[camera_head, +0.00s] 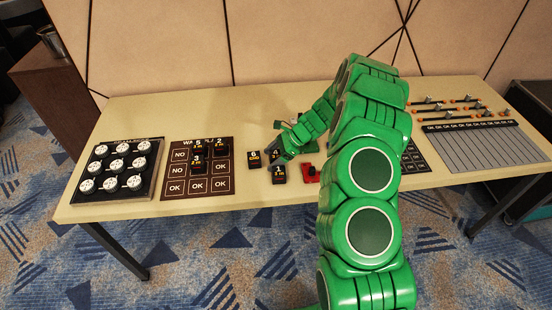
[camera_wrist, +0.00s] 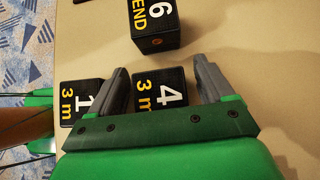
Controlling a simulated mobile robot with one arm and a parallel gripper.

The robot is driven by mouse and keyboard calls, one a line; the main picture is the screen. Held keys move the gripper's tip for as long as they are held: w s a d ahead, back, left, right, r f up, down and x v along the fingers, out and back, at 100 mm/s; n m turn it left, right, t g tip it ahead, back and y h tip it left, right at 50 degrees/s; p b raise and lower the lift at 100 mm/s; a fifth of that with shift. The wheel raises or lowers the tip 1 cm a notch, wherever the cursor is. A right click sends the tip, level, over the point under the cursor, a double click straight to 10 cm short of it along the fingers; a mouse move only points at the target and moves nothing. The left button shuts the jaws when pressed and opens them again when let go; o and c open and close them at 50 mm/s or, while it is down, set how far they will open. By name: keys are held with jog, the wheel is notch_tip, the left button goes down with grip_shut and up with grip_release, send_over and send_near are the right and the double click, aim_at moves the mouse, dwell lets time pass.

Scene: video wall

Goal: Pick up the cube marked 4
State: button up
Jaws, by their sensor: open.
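The cube marked 4 (camera_wrist: 163,96) is black with a white 4 and yellow "3 m" lettering. In the wrist view it sits between the two fingers of my gripper (camera_wrist: 161,66), which are open. The left finger lies between this cube and the black cube marked 1 (camera_wrist: 80,98). The right finger stands apart from the 4 cube, with a gap. The cube marked 6 (camera_wrist: 155,24), with yellow "END", stands just beyond the fingertips. In the head view my arm partly covers the 4 cube; the 6 cube (camera_head: 254,159) and 1 cube (camera_head: 279,175) show beside it.
A brown OK/NO board (camera_head: 175,187) with several black cubes lies to the left, beside a dark tray (camera_head: 94,146) of white round pieces. A red item (camera_head: 310,172) is close right of the cubes. A grey slotted panel (camera_head: 485,150) and several orange-tipped pieces lie at the right.

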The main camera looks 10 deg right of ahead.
aim_at(273, 155)
jog(key=c, duration=1.1)
jog(key=shift+o, duration=0.2)
jog(key=shift+r, duration=0.1)
jog(key=shift+r, duration=0.55)
notch_tip(273, 155, up, 2)
jog(key=shift+s+r, duration=0.15)
jog(key=shift+r, duration=0.05)
jog(key=s+d+r, duration=0.1)
jog(key=s+r, duration=0.8)
jog(key=s, duration=0.4)
jog(key=shift+s+d+r, duration=0.15)
jog(key=shift+s+d, duration=0.1)
jog(key=shift+s, duration=0.05)
